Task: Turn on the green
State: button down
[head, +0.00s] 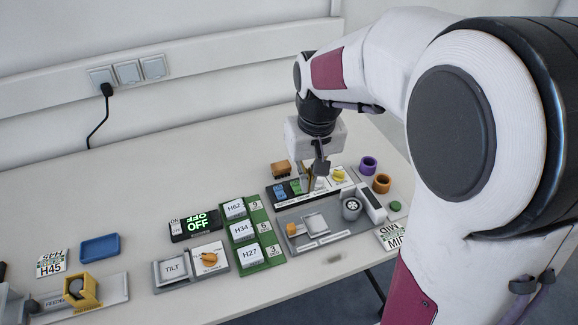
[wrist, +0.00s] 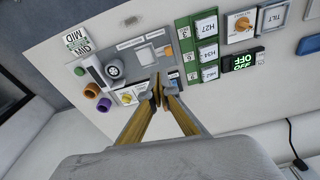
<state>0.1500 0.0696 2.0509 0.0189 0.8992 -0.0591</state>
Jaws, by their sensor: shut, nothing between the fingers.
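A dark panel (head: 272,201) at the table's right holds a row of small coloured parts: a blue one (head: 280,191), a green one (head: 295,187) and a yellow one (head: 338,175). My gripper (head: 308,187) is shut and empty, pointing down over this row, just right of the green part. I cannot tell whether it touches the panel. In the wrist view the shut fingers (wrist: 161,96) hide part of the row, and the yellow part (wrist: 127,98) shows beside them.
A green rack (head: 268,245) with white blocks H62, H34 and H27 stands left of the grey station (head: 290,225). A purple ring (head: 369,164), an orange ring (head: 382,183) and a green round piece (head: 395,206) lie to the right.

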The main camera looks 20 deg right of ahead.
jog(key=w+d+f, duration=0.3)
jog(key=w+f, duration=0.2)
jog(key=w, duration=0.4)
notch_tip(320, 180, up, 2)
jog(key=n, duration=0.1)
send_over(294, 183)
jog(key=s, duration=0.2)
jog(key=shift+s+d+t, duration=0.1)
jog(key=shift+s+t, duration=0.15)
jog(key=shift+t, duration=0.05)
jog(key=f, duration=0.4)
jog(key=w+f, duration=0.1)
jog(key=f, duration=0.3)
jog(key=w+f, duration=0.1)
jog(key=f, duration=0.3)
jog(key=shift+w+f, duration=0.1)
jog(key=shift+f, duration=0.25)
jog(key=shift+w+f, duration=0.1)
jog(key=shift+f, duration=0.45)
